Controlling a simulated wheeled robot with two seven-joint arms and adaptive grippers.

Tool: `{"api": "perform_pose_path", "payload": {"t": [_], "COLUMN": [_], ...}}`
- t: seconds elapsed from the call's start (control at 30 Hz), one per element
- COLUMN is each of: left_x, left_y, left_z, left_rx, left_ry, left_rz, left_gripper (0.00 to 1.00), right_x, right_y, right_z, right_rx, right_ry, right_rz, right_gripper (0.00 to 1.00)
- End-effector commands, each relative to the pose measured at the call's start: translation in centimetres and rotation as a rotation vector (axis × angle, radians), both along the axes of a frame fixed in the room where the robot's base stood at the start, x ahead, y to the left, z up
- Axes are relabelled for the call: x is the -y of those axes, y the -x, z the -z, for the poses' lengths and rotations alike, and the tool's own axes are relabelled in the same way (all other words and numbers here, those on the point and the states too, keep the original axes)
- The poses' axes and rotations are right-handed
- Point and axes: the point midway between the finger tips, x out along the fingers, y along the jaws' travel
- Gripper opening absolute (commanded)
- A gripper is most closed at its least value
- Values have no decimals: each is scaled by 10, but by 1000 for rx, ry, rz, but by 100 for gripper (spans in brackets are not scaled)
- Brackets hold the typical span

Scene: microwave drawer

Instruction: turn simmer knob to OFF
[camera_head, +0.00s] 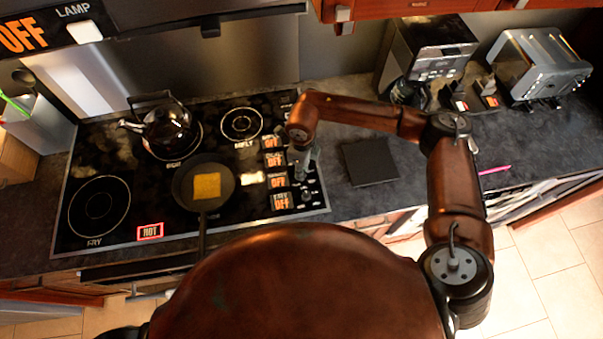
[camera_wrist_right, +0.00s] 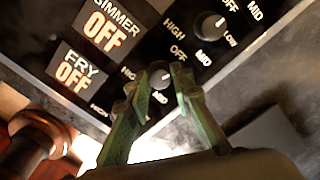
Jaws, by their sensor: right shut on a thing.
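My right gripper (camera_wrist_right: 162,75) has its green fingers closed around a small dark knob (camera_wrist_right: 161,80) on the stove's control strip. The simmer display (camera_wrist_right: 108,28) beside it reads SIMMER OFF in lit letters. In the head view, my right gripper (camera_head: 302,174) is over the knob area and partly hides it. The exact pointer direction of the held knob is hard to read. My left gripper is not in view.
The fry display (camera_wrist_right: 76,73) reads OFF; another knob (camera_wrist_right: 211,26) stands close by. A pan (camera_head: 183,187) with a square yellow slice and a kettle (camera_head: 166,127) stand on the cooktop. A HOT sign (camera_head: 150,231) is lit. A dark flat square (camera_head: 369,162) lies right.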

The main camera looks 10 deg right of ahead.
Motion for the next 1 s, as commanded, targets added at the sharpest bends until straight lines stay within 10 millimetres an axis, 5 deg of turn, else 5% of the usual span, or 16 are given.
{"api": "perform_pose_path", "payload": {"t": [0.4, 1.0], "left_x": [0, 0], "left_y": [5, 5], "left_z": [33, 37], "left_rx": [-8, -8], "left_ry": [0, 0], "left_rz": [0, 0], "left_gripper": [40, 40], "right_x": [0, 0], "right_y": [0, 0], "right_z": [3, 0], "right_rx": [-1, 1], "right_ry": [1, 0], "right_rz": [-244, -302], "right_gripper": [0, 0]}}
